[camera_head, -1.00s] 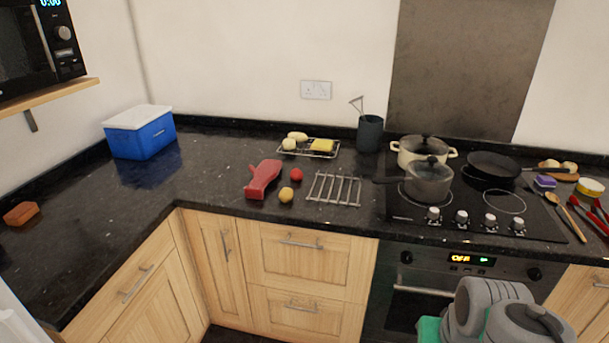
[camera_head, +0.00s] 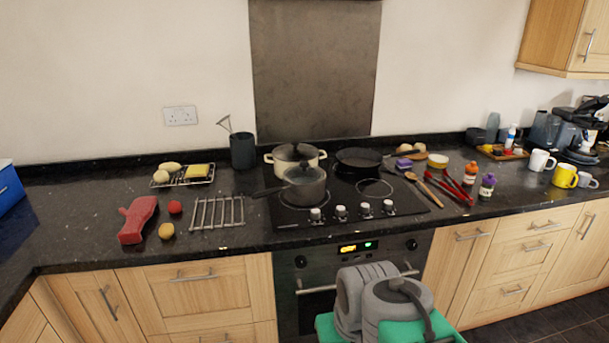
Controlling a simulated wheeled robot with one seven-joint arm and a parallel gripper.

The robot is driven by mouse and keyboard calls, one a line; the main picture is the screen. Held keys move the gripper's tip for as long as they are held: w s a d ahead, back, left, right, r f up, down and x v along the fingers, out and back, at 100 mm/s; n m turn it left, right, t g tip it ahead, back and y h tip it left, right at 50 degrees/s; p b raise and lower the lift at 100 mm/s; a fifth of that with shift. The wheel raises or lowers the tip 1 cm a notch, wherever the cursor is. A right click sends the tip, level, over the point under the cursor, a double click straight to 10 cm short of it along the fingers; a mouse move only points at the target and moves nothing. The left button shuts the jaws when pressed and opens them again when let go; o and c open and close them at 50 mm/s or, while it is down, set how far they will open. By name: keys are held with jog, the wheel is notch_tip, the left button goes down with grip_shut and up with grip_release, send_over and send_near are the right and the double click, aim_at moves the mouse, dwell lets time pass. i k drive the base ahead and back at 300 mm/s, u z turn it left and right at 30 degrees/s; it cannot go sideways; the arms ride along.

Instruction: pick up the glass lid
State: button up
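I cannot tell which lid the task means. Grey and green parts of my own arm show at the bottom, in front of the oven. My gripper's fingers are not visible.
A black frying pan (camera_head: 358,160) is right of the cream pot. A metal rack (camera_head: 218,213) and red oven mitt (camera_head: 138,219) lie left of the hob. A wooden spoon (camera_head: 430,189), red tongs (camera_head: 458,192), bottles and mugs stand or lie to the right. The oven front (camera_head: 300,275) is below.

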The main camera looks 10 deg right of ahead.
aim_at(303, 174)
jog(key=u, duration=0.65)
jog(key=i, duration=1.45)
jog(key=z, duration=0.1)
